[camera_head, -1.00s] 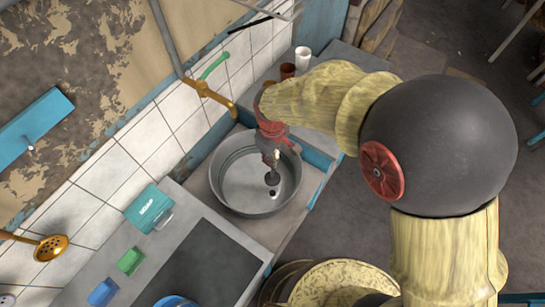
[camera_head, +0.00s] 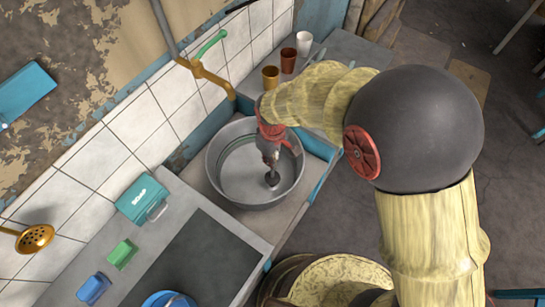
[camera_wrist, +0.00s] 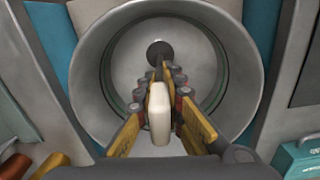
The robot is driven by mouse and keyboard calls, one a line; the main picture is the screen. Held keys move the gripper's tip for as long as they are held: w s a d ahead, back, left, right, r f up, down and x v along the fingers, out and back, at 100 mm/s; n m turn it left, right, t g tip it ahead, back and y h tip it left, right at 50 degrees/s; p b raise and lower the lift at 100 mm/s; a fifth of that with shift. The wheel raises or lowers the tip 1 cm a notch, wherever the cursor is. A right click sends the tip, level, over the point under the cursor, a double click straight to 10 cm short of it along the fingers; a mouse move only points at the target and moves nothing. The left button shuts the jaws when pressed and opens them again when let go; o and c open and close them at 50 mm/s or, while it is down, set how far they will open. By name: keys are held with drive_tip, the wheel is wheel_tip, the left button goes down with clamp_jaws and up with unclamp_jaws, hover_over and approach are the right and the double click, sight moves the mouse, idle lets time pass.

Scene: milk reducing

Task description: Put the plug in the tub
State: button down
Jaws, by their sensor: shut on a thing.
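The plug (camera_head: 272,179) is a small dark disc on a stem, inside the round grey metal tub (camera_head: 215,165). My gripper (camera_head: 270,162) points down into the tub and is shut on the plug's upper part. In the wrist view, the fingers (camera_wrist: 160,78) close in front of a dark disc (camera_wrist: 160,50) near the tub's floor, and a pale piece (camera_wrist: 159,112) lies between them. The drain hole is not visible in the head view. Whether the plug touches the tub floor, I cannot tell.
A yellow tap (camera_head: 212,80) with a green handle is on the tiled wall behind the tub. Several cups (camera_head: 288,60) stand at the back. A teal soap box (camera_head: 142,198), a green block (camera_head: 122,253) and a blue block (camera_head: 93,288) lie on the left counter.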

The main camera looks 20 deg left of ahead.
drive_tip(key=shift+f+b, duration=1.05)
drive_tip(key=shift+f, duration=1.8)
idle(0.4)
drive_tip(key=c, duration=1.8)
unclamp_jaws()
drive_tip(key=shift+o, duration=0.4)
drive_tip(key=o, duration=0.5)
drive_tip(key=shift+o, duration=0.2)
drive_tip(key=shift+r, duration=0.15)
